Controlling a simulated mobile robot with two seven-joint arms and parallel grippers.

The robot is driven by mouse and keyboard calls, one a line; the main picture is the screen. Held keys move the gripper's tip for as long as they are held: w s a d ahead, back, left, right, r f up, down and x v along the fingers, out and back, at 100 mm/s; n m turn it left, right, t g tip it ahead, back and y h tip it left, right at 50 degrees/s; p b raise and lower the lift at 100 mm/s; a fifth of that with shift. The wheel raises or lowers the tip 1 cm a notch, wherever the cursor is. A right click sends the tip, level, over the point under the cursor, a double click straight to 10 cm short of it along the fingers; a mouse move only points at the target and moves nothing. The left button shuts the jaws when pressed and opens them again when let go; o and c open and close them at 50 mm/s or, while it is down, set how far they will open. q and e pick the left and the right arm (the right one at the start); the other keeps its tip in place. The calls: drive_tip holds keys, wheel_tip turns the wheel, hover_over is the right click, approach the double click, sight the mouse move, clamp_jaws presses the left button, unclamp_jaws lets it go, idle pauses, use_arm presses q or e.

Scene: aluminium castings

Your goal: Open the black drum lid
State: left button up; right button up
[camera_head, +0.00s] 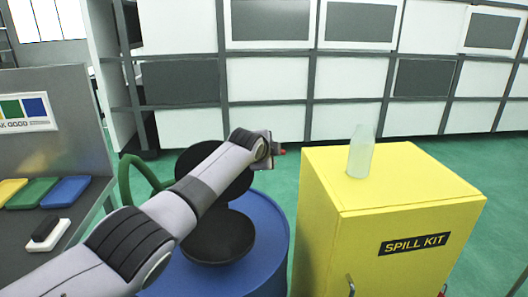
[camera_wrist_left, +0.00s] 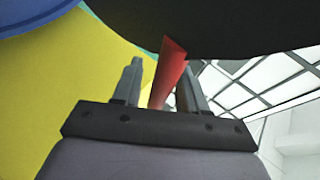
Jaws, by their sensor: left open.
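The black drum lid (camera_head: 196,158) stands raised at a steep tilt above the blue drum (camera_head: 268,240) in the head view, partly hidden behind my left arm. A round black surface (camera_head: 220,238) shows on the drum's top below it. In the left wrist view the lid (camera_wrist_left: 225,28) fills the top as a dark underside or face. A red handle (camera_wrist_left: 170,70) reaches from the lid down between the fingers of my left gripper (camera_wrist_left: 160,80). The left gripper (camera_head: 268,149) is open, at the lid's right edge, its fingers either side of the handle. My right gripper is not in view.
A yellow spill kit cabinet (camera_head: 400,220) stands close right of the drum, with a clear bottle (camera_head: 360,152) on top. A green hose or bar (camera_head: 128,178) curves left of the drum. A grey bench (camera_head: 85,205) with coloured trays is at the left.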

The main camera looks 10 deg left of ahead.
use_arm(q)
drive_tip(key=shift+s+r+p, duration=0.25)
drive_tip(key=shift+s+p, duration=0.25)
drive_tip(key=shift+s, duration=0.3)
drive_tip(key=shift+v, duration=2.25)
drive_tip(key=shift+f, duration=0.1)
drive_tip(key=shift+s, duration=0.15)
